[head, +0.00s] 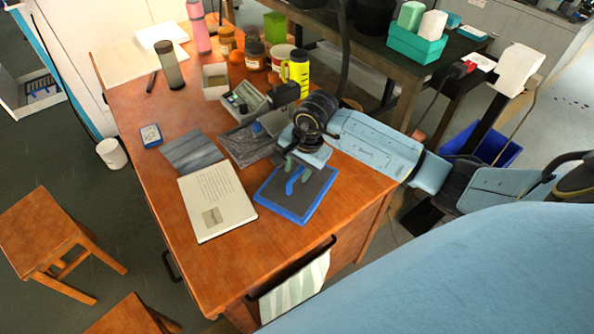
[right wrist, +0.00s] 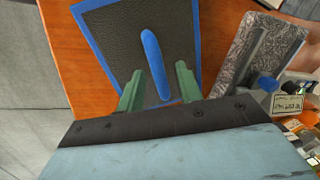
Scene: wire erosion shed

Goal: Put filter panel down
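The filter panel (head: 314,192), a dark grey sheet with a blue rim and a blue bar handle, appears to lie flat on the wooden desk near its front right edge. In the right wrist view the panel (right wrist: 112,40) fills the upper middle. My right gripper (head: 297,172) is right above it, pointing down. In the right wrist view its green fingers (right wrist: 158,92) stand apart on either side of the blue handle (right wrist: 153,58), with narrow gaps showing. My left gripper is not in view.
An open book (head: 216,200) lies left of the panel, with a grey cloth (head: 192,153) behind it. A grey patterned tray (head: 247,146) sits just behind the panel. A yellow bottle (head: 299,68) and several jars stand farther back. The desk's front left is clear.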

